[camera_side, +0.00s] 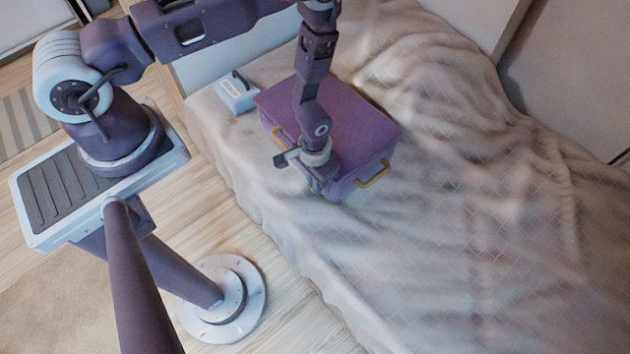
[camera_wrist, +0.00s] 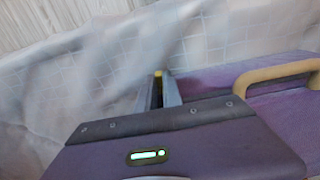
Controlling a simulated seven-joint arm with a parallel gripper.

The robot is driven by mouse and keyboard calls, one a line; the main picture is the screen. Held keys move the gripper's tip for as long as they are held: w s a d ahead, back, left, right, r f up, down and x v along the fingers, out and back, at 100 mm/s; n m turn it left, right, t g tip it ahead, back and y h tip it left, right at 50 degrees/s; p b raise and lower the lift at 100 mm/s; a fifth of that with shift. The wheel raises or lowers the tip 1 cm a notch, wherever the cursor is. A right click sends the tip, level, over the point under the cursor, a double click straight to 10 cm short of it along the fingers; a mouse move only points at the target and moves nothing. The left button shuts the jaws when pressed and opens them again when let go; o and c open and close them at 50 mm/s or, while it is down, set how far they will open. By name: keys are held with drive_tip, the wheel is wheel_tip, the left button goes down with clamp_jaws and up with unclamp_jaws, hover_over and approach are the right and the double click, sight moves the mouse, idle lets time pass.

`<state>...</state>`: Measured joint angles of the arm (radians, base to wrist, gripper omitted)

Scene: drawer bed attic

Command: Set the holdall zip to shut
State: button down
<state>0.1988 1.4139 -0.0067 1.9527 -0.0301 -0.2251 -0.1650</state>
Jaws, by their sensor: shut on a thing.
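The holdall (camera_side: 362,122) is a purple box-shaped bag lying on the bed. It also shows at the right of the wrist view (camera_wrist: 288,108). My gripper (camera_side: 316,187) is down at the holdall's near bottom corner in the side view, and my arm hides part of the bag's top and front. In the wrist view my gripper's fingers (camera_wrist: 158,88) are close together at the holdall's edge. A small yellow bit, likely the zip pull (camera_wrist: 158,73), shows between their tips. Most of the zip is hidden, so I cannot tell how far it is closed.
Tan handles stand on the holdall's front, one at the right (camera_side: 372,175) close beside my gripper. The rumpled quilted bedcover (camera_side: 470,240) is clear to the right.

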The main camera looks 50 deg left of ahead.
drive_tip(key=shift+a, duration=2.2)
drive_tip(key=c, duration=1.5)
unclamp_jaws()
drive_tip(key=shift+r, duration=0.1)
wheel_tip(320, 180, up, 7)
